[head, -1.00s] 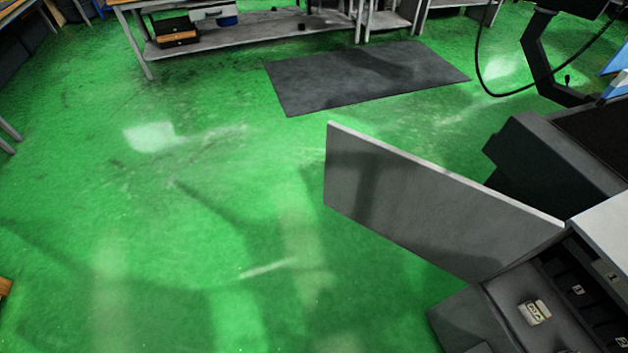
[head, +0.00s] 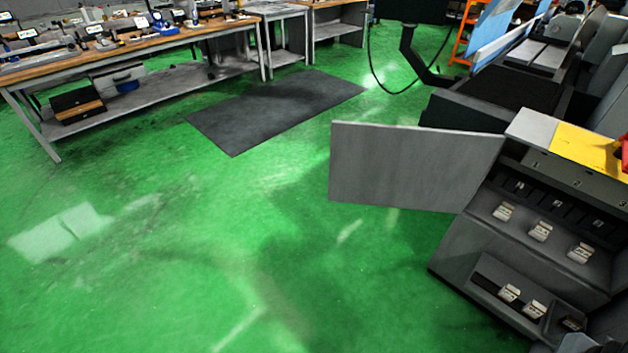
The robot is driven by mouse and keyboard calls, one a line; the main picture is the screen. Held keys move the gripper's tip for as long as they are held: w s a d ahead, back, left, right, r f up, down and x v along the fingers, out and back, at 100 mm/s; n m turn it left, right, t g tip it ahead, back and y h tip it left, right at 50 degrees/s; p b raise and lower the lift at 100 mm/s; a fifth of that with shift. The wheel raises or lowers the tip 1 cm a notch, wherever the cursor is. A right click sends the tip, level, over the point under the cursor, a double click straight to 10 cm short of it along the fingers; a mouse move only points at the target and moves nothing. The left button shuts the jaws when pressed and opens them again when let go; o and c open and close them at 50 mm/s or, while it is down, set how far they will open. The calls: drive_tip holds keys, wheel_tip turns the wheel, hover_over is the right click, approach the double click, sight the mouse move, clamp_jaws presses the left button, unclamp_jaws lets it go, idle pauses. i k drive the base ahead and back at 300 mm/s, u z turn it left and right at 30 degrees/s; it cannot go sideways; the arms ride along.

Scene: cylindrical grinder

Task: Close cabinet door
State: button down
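The cabinet door (head: 410,165) is a flat grey panel with a pale top edge, in the middle right of the head view. It stands open, swung out to the left over the floor. Its right edge meets the dark grey cabinet (head: 450,250) at the right. The cabinet's open inside shows numbered slots and several small pale labelled blocks (head: 540,231) on stepped shelves.
The green floor (head: 190,240) is clear left of and in front of the door. A dark mat (head: 280,108) lies behind it. A workbench (head: 130,42) with tools stands at the back left. A grinder (head: 500,85) with a hanging black cable is behind the cabinet.

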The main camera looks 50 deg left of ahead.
sight(390, 166)
drive_tip(key=u, duration=2.7)
drive_tip(key=i, duration=3.1)
drive_tip(key=z, duration=1.45)
